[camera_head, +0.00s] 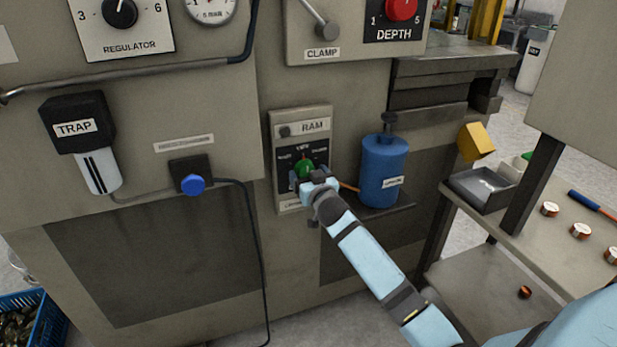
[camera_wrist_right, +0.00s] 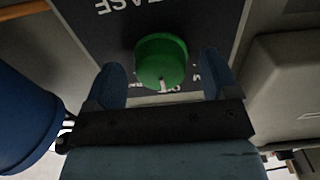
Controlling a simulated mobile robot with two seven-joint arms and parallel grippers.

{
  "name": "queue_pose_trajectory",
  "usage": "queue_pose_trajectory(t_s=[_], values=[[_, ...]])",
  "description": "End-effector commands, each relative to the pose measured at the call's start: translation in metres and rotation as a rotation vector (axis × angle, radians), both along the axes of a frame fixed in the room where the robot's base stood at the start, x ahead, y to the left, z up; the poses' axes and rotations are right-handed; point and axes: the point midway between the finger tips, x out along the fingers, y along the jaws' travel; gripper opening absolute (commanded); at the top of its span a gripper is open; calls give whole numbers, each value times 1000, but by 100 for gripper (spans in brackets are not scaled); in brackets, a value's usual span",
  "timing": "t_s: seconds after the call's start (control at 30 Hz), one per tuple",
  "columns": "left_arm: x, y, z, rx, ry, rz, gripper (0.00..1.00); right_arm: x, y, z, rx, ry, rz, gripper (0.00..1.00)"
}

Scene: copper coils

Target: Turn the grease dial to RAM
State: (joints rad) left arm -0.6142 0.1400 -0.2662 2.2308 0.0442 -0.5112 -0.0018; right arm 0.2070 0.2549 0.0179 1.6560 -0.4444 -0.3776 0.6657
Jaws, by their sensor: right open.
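My right gripper (camera_head: 310,178) is open in front of the dial. In the wrist view its two blue fingers (camera_wrist_right: 162,82) stand on either side of the dial's lower part, with gaps visible. My left gripper is not in view.
A blue reservoir (camera_head: 381,172) stands on a small shelf just right of the dial. A blue knob (camera_head: 193,184) with a hanging black cable is to the left. A side table (camera_head: 520,205) with copper coils is at the right.

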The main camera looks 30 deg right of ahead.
Motion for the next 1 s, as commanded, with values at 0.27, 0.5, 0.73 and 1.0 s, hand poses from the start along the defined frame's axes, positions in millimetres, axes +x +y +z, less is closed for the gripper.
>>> queue_pose_trajectory(t_s=[0.27,0.5,0.73,1.0], values=[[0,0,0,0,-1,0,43,0,0,0,0,0,0,67],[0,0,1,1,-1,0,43,0,0,0,0,0,0,32],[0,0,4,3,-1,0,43,0,0,1,-29,7,0,32],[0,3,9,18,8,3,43,0,-1,3,-171,43,-1,32]])
